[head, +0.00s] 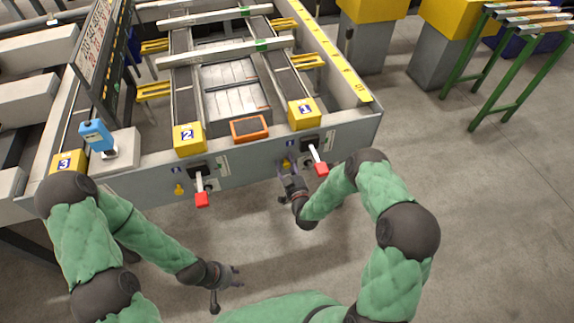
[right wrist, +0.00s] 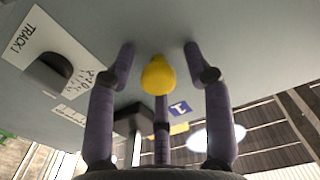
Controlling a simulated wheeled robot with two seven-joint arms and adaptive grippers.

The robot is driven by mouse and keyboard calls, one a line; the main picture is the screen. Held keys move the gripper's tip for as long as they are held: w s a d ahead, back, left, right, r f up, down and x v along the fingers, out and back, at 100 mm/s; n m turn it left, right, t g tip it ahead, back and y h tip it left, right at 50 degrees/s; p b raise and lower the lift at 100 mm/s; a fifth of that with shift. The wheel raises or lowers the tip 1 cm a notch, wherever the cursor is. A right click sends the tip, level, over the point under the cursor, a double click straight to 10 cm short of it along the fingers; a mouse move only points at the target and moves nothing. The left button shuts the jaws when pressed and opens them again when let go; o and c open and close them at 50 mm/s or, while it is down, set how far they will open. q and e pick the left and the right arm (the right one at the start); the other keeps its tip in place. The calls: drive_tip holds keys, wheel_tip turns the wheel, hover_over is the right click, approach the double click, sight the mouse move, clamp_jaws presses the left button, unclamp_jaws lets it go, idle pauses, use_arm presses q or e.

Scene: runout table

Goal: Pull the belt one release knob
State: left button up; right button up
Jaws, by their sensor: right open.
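The belt one release knob (head: 287,163) is a small yellow knob on the table's grey front panel, left of the belt one lever. In the right wrist view the yellow knob (right wrist: 158,75) sits between the fingers, with a blue "1" label (right wrist: 180,107) beside it. My right gripper (right wrist: 160,50) is open around the knob, its fingertips near the panel on both sides; I see no finger closed on it. In the head view my right gripper (head: 289,182) is just below the knob, partly covering it. My left gripper (head: 239,276) is open and empty, low in front of the table.
A red-tipped lever (head: 319,163) juts out right of the knob. Another red-tipped lever (head: 201,190) and a second yellow knob (head: 179,190) belong to belt two. A "TRACK 1" plate (right wrist: 50,45) with a dark switch lies near the fingers. The floor in front is clear.

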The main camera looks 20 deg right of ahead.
clamp_jaws()
drive_tip(key=shift+s, duration=0.85)
unclamp_jaws()
drive_tip(key=shift+s+r, duration=0.1)
drive_tip(key=shift+s, duration=0.1)
drive_tip(key=shift+s, duration=0.3)
drive_tip(key=s, duration=1.1)
drive_tip(key=shift+d, duration=0.2)
drive_tip(key=shift+f, duration=0.2)
